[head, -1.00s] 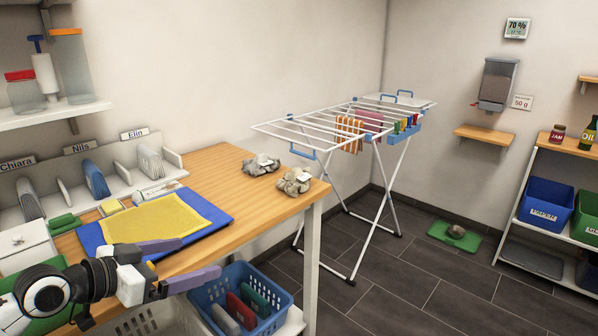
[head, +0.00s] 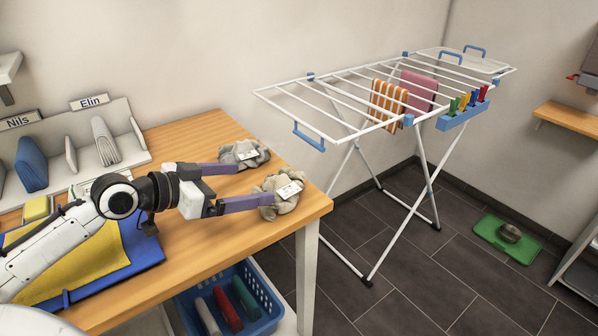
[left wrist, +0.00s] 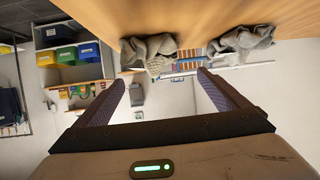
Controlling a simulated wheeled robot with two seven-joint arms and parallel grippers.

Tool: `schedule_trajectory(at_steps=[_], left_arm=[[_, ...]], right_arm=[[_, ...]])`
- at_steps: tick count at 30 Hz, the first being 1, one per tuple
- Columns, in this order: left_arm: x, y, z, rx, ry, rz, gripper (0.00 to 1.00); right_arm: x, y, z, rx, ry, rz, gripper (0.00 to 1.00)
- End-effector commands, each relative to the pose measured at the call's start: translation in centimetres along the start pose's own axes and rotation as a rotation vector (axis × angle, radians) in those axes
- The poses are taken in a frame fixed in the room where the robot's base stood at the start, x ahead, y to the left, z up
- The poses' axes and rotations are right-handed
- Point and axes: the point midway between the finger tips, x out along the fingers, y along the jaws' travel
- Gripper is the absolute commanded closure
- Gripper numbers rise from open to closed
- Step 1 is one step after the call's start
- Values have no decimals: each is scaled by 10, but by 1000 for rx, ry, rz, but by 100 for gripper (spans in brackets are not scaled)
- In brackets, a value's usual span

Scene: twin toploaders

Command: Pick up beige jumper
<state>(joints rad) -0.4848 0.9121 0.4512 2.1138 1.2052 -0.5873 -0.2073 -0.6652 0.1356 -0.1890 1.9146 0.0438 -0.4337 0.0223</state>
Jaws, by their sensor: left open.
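Two crumpled garments with white labels lie on the wooden table's far right end. The nearer one looks beige and I take it as the beige jumper (head: 283,192); the farther one is a greyer garment (head: 243,153). My left gripper (head: 252,184) is open and empty, its purple fingers pointing right at them. In the head view one fingertip overlaps the beige jumper's left edge and the other the grey garment's lower edge; contact is unclear. In the left wrist view, which is upside down, the beige jumper (left wrist: 148,52) and grey garment (left wrist: 245,38) lie beyond the fingertips (left wrist: 160,78).
A blue mat (head: 143,240) with a yellow cloth (head: 85,265) lies on the table (head: 200,265) under my left arm. A blue basket (head: 265,318) stands below. A drying rack (head: 350,92) stands right of the table. A shelf (head: 135,147) of folded clothes is behind.

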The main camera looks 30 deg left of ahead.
Motion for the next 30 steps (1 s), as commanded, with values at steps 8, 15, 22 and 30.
schedule_trajectory(at_steps=[8, 15, 22, 30], left_arm=[[32, -1, -2, -1, 5, -2, 6], [48, 0, -2, 0, 2, 0, 6], [66, 2, -7, -2, 4, 0, 6], [97, 2, -7, -1, 1, -2, 6]], right_arm=[[-5, -3, 21, 5, -41, -4, 61], [-5, -4, 20, 5, -40, -4, 61], [-7, -3, 12, 4, -30, -4, 61], [-9, -3, 6, 3, -21, -3, 61]])
